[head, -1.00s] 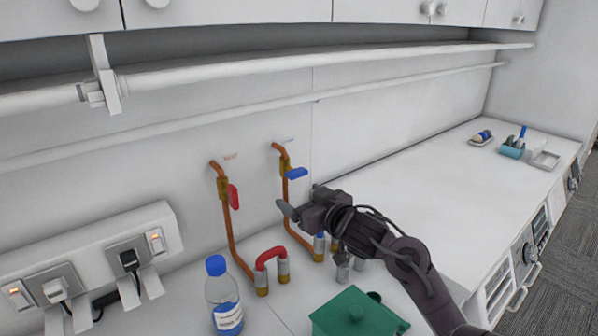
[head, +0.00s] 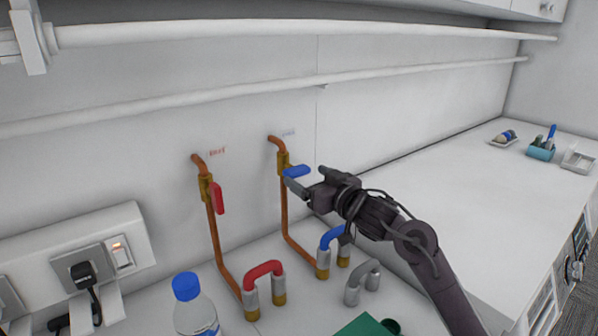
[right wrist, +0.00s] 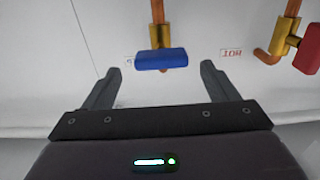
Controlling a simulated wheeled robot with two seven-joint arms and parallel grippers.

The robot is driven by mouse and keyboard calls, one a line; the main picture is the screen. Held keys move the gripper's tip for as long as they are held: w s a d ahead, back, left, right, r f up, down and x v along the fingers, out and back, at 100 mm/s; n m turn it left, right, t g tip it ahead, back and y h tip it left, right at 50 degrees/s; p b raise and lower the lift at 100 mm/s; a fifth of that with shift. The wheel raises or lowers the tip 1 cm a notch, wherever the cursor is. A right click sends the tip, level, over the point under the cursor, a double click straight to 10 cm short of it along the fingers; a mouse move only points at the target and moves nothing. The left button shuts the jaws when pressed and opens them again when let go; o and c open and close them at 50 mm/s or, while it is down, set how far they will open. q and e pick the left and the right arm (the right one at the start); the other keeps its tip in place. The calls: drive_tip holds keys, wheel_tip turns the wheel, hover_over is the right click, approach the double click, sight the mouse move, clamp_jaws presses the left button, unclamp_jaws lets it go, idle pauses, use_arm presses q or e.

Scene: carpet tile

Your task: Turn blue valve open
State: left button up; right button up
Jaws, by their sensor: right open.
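The blue valve handle (head: 296,171) sticks out sideways from a brass fitting on a copper pipe (head: 284,205) at the wall. In the right wrist view the blue handle (right wrist: 160,60) shows between the two fingertips, with a gap on each side. My right gripper (head: 309,182) is open and empty, just below and to the right of the handle. One finger looks close to the handle; I cannot tell if it touches. My left gripper is not in view.
A red valve handle (head: 218,198) hangs down on the pipe to the left. The counter to the right is mostly clear.

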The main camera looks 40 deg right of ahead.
sight(301, 172)
drive_tip(key=w, duration=0.3)
drive_tip(key=shift+w+d+r+p, duration=0.1)
drive_tip(key=shift+w+r+p, duration=0.05)
drive_tip(key=shift+w+p, duration=0.25)
drive_tip(key=shift+w+d, duration=0.2)
drive_tip(key=shift+w, duration=0.3)
drive_tip(key=shift+s+a, duration=0.1)
drive_tip(key=shift+c, duration=0.3)
drive_tip(key=c, duration=0.9)
drive_tip(key=shift+c, duration=0.2)
